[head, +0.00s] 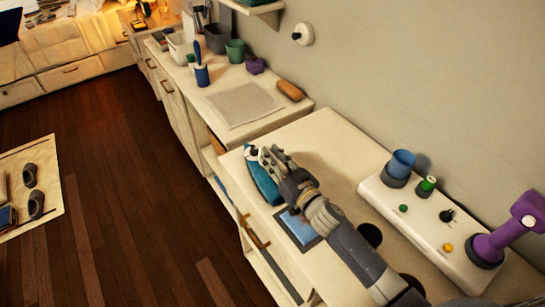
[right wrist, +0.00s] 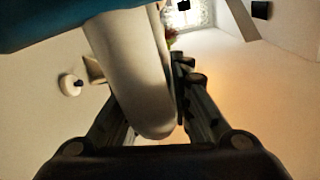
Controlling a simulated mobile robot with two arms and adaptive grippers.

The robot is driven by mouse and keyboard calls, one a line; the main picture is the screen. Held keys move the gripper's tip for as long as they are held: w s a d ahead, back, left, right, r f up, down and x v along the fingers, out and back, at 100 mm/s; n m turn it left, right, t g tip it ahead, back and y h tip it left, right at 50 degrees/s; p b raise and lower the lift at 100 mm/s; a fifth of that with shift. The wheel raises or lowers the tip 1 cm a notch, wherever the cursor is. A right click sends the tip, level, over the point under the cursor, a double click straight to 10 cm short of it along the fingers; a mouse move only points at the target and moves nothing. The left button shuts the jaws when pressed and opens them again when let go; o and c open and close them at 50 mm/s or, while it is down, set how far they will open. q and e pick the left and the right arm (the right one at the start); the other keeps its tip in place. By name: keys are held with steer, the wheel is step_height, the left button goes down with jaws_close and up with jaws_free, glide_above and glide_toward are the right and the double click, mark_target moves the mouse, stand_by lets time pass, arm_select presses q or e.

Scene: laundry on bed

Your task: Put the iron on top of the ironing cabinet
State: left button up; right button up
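The iron (head: 262,178) has a blue-teal body and white parts. It is at the left edge of a cream cabinet top (head: 325,150). My right gripper (head: 272,160) is right at the iron's upper part. In the right wrist view, the iron's white part (right wrist: 130,75) reaches down between the fingers of my right gripper (right wrist: 155,105), with its blue body at the top left. The right finger runs close along this white part, and the left finger is partly hidden behind it. I cannot tell whether the fingers press on it. My left gripper is out of view.
A white panel (head: 415,222) with a blue cup (head: 401,164), knobs and a purple device (head: 505,235) stands at the right. A blue square (head: 299,228) lies near the front edge, below my right arm. A counter with a grey mat (head: 242,104) and a brown block (head: 290,90) lies beyond.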

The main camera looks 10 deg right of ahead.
mark_target(286, 173)
steer(key=o, duration=0.3)
steer(key=shift+o, duration=0.2)
steer(key=shift+r, duration=0.1)
steer(key=p+v, duration=0.3)
steer(key=v, duration=0.9)
steer(key=shift+s, duration=0.1)
